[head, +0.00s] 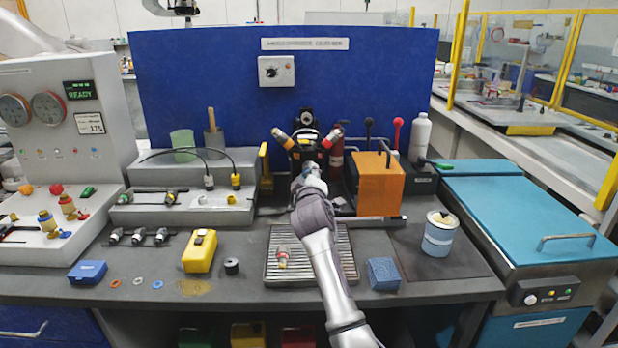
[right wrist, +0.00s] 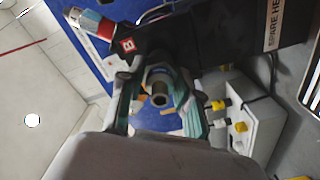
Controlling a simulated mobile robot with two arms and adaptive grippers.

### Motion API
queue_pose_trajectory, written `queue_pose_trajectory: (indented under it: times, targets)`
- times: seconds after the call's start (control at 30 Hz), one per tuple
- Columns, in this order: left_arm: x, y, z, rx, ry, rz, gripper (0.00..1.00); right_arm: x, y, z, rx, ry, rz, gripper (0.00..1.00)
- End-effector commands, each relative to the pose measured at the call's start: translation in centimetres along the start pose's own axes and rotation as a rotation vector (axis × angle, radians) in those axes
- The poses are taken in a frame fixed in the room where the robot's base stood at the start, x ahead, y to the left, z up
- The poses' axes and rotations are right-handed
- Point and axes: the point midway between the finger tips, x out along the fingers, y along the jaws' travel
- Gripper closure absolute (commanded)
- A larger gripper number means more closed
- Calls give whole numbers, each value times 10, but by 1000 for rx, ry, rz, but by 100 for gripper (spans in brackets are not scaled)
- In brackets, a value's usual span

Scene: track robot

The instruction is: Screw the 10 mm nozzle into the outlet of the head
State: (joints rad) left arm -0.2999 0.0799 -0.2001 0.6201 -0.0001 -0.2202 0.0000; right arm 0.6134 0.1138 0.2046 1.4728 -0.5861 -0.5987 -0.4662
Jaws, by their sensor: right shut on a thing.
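The head (head: 305,138) is a black body with orange and red ends, in front of the blue panel. It also shows as a dark block with a "B" label in the right wrist view (right wrist: 150,50). My right gripper (head: 310,178) is just below the head and shut. In the right wrist view its teal-edged fingers (right wrist: 160,98) close around a small round metal piece with a dark bore, apparently the nozzle (right wrist: 160,92). Its size cannot be read. Whether it touches the outlet is hidden. Several similar nozzles (head: 138,236) lie on a rack at the left. My left gripper is not in view.
A drip grate (head: 345,250) with a small brass-and-red fitting (head: 282,258) lies below my right arm. An orange block (head: 378,185) and red and black levers stand close right of the head. A yellow device (head: 200,251), blue box (head: 87,271) and tin (head: 438,240) stand on the bench.

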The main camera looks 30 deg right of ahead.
Motion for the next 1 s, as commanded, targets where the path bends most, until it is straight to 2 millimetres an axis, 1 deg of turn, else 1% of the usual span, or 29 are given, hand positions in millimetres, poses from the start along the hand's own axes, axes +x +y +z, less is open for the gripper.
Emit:
queue_pose_trajectory:
  times: [0.03,0.27,0.4,0.5,0.53,0.63,0.83,0.87,1.0]
  targets:
    - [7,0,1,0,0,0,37,0,-3,2,60,0,-1,100]
    - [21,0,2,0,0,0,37,0,-3,1,375,1,0,100]
    - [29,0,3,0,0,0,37,0,-3,1,633,1,0,100]
    - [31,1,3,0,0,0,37,0,-2,-1,845,1,-1,100]
    - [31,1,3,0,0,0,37,0,-1,0,890,1,-1,100]
    - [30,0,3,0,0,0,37,0,-1,0,962,1,-1,100]
    - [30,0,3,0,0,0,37,1,0,0,963,1,-1,100]
    - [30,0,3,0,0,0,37,1,0,0,963,1,-1,57]
    - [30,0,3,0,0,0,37,1,0,0,959,1,0,34]
